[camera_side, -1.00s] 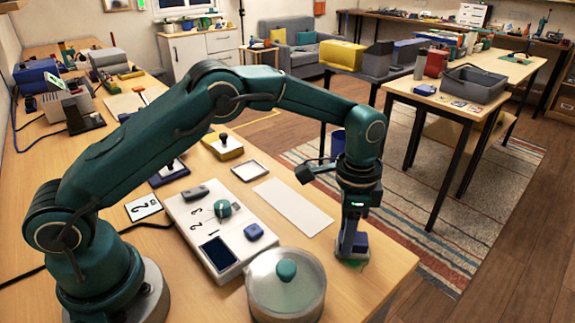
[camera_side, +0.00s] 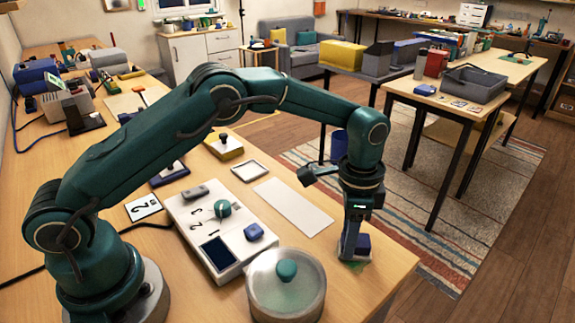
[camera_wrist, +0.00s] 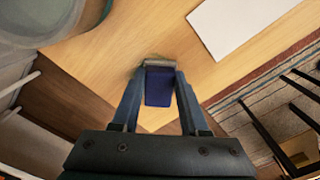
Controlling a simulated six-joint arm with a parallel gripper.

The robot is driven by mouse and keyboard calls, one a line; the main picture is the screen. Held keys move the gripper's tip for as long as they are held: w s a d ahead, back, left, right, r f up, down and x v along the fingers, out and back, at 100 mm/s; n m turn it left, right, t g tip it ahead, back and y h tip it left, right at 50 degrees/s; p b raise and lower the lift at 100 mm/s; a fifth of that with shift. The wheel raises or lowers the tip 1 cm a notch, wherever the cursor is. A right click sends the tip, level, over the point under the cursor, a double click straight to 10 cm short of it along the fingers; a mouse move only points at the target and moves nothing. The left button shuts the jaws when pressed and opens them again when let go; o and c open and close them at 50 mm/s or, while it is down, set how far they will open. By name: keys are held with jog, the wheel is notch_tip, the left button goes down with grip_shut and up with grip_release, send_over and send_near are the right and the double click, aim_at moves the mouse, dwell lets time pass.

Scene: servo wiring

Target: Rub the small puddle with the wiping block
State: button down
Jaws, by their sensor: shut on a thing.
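My gripper (camera_side: 350,248) is shut on the blue wiping block (camera_side: 363,242) and points down at the near right part of the wooden table. In the wrist view the block (camera_wrist: 158,88) sits between the two fingers, with a grey strip along its far end. The block is low, at or just above the table top; I cannot tell if it presses on it. A faint greenish rim shows at its foot. I cannot tell whether this is the puddle or the block's underside. No other puddle shows clearly.
A round lidded pot (camera_side: 286,287) stands left of my gripper. A white sheet (camera_side: 293,206) lies behind, and a white panel (camera_side: 184,213) with a blue knob farther left. The table's right edge (camera_side: 398,277) is close by.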

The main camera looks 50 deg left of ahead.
aim_at(332, 243)
jog(key=shift+s+d+f, duration=0.1)
jog(key=shift+s+d, duration=0.05)
jog(key=shift+d, duration=2.05)
jog(key=shift+s+a, duration=0.1)
jog(key=shift+s, duration=0.05)
jog(key=shift+a+r, duration=0.15)
jog(key=shift+a, duration=0.65)
jog(key=shift+a+r, duration=0.1)
jog(key=shift+a, duration=0.7)
jog(key=shift+a+f, duration=0.15)
jog(key=shift+a, duration=0.95)
jog(key=shift+a+f, duration=0.1)
jog(key=shift+a, duration=0.95)
jog(key=shift+d, duration=1.9)
jog(key=shift+d+r, duration=0.2)
jog(key=shift+d, duration=1.7)
jog(key=shift+r, duration=0.1)
